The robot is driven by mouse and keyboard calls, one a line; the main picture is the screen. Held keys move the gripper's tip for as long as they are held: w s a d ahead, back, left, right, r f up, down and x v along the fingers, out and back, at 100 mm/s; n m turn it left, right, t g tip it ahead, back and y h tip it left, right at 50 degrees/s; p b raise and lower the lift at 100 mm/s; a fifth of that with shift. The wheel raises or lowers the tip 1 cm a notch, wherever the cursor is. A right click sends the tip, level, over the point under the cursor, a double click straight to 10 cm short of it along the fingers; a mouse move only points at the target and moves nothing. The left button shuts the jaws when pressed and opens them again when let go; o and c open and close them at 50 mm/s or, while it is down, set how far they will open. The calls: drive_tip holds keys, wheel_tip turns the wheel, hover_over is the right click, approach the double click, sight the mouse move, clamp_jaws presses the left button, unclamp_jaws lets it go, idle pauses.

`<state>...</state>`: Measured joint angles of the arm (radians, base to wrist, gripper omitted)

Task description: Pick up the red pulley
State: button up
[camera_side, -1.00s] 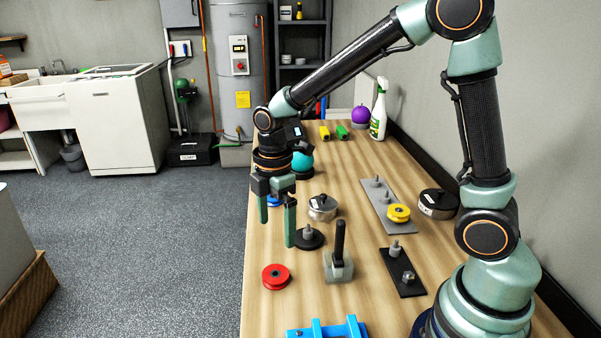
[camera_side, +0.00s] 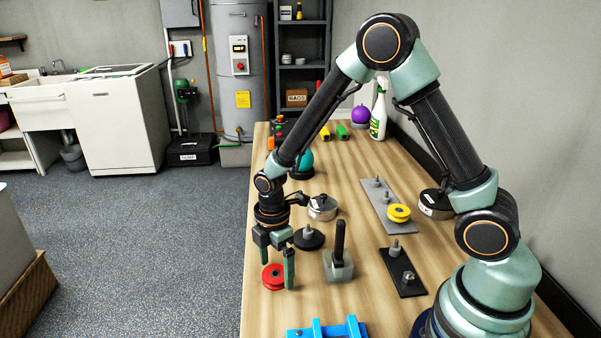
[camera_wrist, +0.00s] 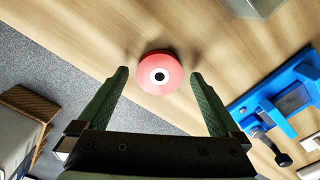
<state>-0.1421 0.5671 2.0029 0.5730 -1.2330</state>
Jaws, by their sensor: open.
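The red pulley (camera_side: 273,277) lies flat near the left edge of the wooden table in the side view. In the wrist view the red pulley (camera_wrist: 159,74) shows its pale centre ring and dark hole, ahead of and between the fingers. My gripper (camera_side: 277,268) is open and points down at the pulley. One finger hangs in front of the pulley's right side in the side view. In the wrist view both fingers of my gripper (camera_wrist: 160,85) are spread wide with nothing between their pads. I cannot tell whether a finger touches the pulley.
A black round base with a peg (camera_side: 309,238) and a block with an upright black handle (camera_side: 339,262) stand to the right. A blue fixture (camera_side: 327,330) is at the front. A grey plate (camera_side: 378,200) bears a yellow pulley (camera_side: 399,213). A black plate (camera_side: 403,272) has two posts.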

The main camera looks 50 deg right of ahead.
drive_tip(key=shift+f, duration=0.5)
drive_tip(key=c, duration=1.5)
drive_tip(key=shift+r, duration=0.15)
wheel_tip(320, 180, up, 24)
drive_tip(key=shift+r, duration=0.15)
